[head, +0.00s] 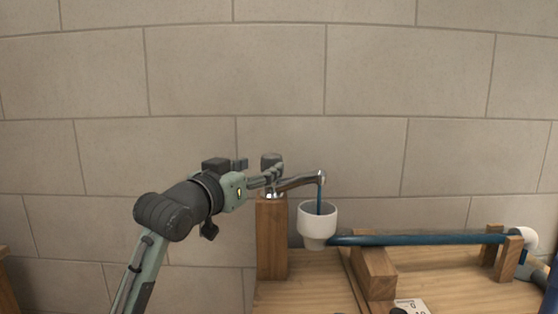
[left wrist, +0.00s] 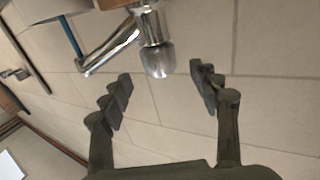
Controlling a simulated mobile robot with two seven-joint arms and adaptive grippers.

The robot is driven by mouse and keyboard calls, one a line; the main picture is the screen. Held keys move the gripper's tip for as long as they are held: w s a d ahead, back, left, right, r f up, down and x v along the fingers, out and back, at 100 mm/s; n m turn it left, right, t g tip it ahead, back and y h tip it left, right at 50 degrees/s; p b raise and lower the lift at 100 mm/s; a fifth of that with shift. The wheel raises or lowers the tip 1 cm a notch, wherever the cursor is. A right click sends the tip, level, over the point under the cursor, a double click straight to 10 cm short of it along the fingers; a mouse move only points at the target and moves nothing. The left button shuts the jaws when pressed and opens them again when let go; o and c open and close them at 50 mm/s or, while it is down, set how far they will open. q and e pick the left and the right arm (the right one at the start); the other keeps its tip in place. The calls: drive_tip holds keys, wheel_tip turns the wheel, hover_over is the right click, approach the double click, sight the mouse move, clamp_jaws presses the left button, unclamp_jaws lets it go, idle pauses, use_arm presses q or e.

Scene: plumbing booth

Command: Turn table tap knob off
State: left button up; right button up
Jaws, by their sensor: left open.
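A thin blue stream (head: 319,199) runs from the spout down to a white cup (head: 318,220). My left gripper (head: 268,176) is at the tap from the left. In the left wrist view its open fingers (left wrist: 164,88) stand on either side of the space just beyond the knob's end, apart from it. My right gripper is out of view.
A blue pipe (head: 420,239) runs right from the cup to a white elbow (head: 523,236), over wooden supports (head: 374,272) on a wooden table (head: 310,290). A tiled wall (head: 230,70) stands behind. A small white card (head: 411,306) lies at the front.

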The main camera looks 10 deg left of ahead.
sight(266, 164)
use_arm(q)
drive_tip(key=x, duration=0.5)
drive_tip(key=shift+w, duration=0.1)
drive_tip(key=shift+w+d+p, duration=0.15)
drive_tip(key=shift+w+p, duration=0.15)
drive_tip(key=shift+w, duration=0.35)
drive_tip(key=c, duration=1.2)
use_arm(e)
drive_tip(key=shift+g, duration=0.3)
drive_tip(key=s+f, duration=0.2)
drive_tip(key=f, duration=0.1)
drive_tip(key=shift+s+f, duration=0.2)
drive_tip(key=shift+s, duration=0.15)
